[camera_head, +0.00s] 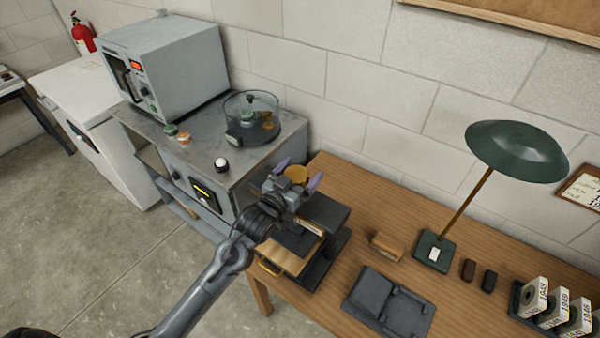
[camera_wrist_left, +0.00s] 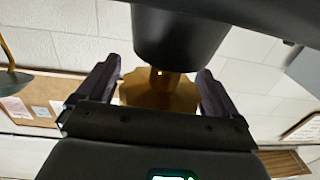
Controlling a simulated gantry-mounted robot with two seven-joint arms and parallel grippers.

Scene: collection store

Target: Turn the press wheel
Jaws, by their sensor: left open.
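The press (camera_head: 325,212) is a dark metal device at the left end of the wooden table. Its brass wheel (camera_head: 297,172) sits at the top and is partly covered by my left gripper (camera_head: 298,176). In the left wrist view, the wheel (camera_wrist_left: 160,95) shows between the two dark fingers of the open left gripper (camera_wrist_left: 158,82), with gaps at both sides. A dark cylinder (camera_wrist_left: 180,35) in front hides part of the wheel. I cannot tell whether the fingers touch the wheel. My right gripper is not in view.
A green lamp (camera_head: 517,150), a small wooden block (camera_head: 387,246) and a dark flat tray (camera_head: 390,300) are right of the press. A metal cabinet (camera_head: 240,165) with a glass-covered dish (camera_head: 252,120) stands left. Numbered blocks (camera_head: 553,305) sit at the far right.

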